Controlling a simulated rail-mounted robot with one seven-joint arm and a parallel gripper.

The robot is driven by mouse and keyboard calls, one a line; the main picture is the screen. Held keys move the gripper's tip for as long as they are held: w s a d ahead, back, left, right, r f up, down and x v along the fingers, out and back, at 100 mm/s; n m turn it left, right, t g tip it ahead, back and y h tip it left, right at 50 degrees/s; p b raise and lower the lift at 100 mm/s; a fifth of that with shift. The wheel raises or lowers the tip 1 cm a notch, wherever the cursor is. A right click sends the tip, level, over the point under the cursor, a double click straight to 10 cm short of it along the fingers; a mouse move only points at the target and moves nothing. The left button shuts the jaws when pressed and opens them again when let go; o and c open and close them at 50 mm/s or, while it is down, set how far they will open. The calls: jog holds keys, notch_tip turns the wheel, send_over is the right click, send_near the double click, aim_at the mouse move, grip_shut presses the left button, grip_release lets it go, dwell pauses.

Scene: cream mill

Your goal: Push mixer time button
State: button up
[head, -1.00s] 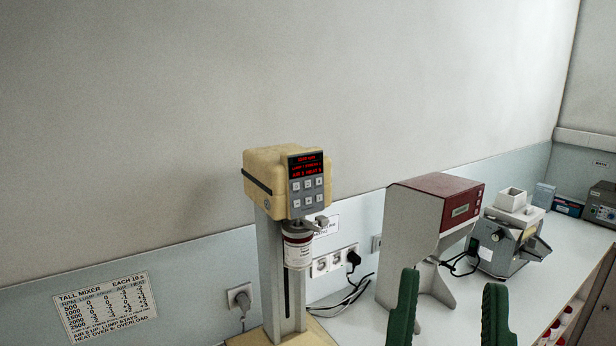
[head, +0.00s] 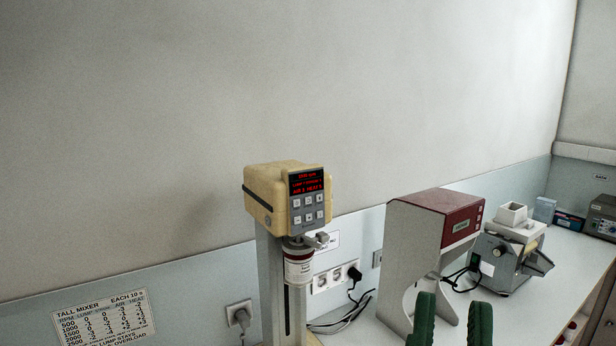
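The tall mixer (head: 270,195) stands upright at the centre, with a cream head on a grey column. Its front panel has a red lit display (head: 306,183) and below it a pad of several small light buttons (head: 308,209). The button labels are too small to read, so I cannot tell which is the time button. A white container with a dark red band (head: 299,269) hangs under the head. My gripper (head: 450,318) shows as two green fingers, apart and empty, at the bottom edge, right of and below the mixer, touching nothing.
A red and white machine (head: 433,255) stands right of the mixer, behind my gripper. A grey machine with a white hopper (head: 508,248) is further right. Sockets with plugs and cables (head: 335,277) are on the wall. A settings chart (head: 104,318) is at lower left. The wall above is clear.

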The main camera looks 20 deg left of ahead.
grip_shut()
dwell(1.4)
